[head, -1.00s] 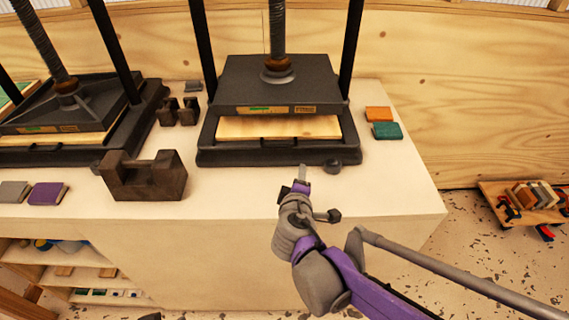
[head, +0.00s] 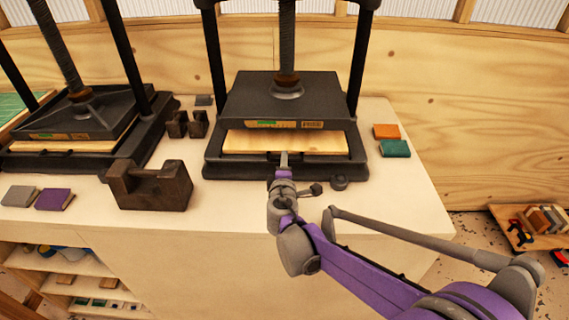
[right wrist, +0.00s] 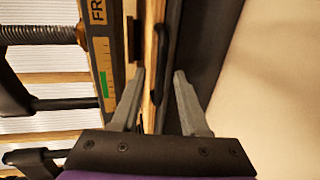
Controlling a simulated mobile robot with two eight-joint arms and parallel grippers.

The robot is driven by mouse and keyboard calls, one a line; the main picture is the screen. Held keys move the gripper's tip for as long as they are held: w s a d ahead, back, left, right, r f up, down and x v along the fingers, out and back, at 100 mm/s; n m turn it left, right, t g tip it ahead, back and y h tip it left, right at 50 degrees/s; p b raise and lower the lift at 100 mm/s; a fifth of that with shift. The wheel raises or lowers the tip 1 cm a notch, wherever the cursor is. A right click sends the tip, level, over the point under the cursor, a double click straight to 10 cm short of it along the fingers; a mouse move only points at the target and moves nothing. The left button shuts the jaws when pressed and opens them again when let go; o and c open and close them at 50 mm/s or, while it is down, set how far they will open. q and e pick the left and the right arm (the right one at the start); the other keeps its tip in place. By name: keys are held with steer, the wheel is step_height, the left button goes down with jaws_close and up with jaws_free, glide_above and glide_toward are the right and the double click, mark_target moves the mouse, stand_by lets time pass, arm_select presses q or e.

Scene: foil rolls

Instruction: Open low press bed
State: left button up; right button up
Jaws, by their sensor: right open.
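The right press has a dark platen (head: 285,98) over a pale wooden bed board (head: 245,141) on a black base (head: 225,171). My right gripper (head: 284,160) is at the front edge of this press, by the middle of the bed. In the right wrist view the gripper (right wrist: 160,73) is open. A black handle (right wrist: 160,42) on the bed's front lies ahead, in line with the gap between the fingertips. I cannot tell whether the fingers touch anything. The wooden board's edge (right wrist: 148,60) runs beside it. My left gripper is not in view.
A second press (head: 75,120) stands at the left. Orange (head: 386,131) and teal (head: 395,148) blocks lie at the right. The table's front right is clear.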

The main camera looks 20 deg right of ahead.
steer(key=shift+w+d, duration=0.1)
steer(key=shift+w, duration=0.2)
jaws_close()
stand_by(1.3)
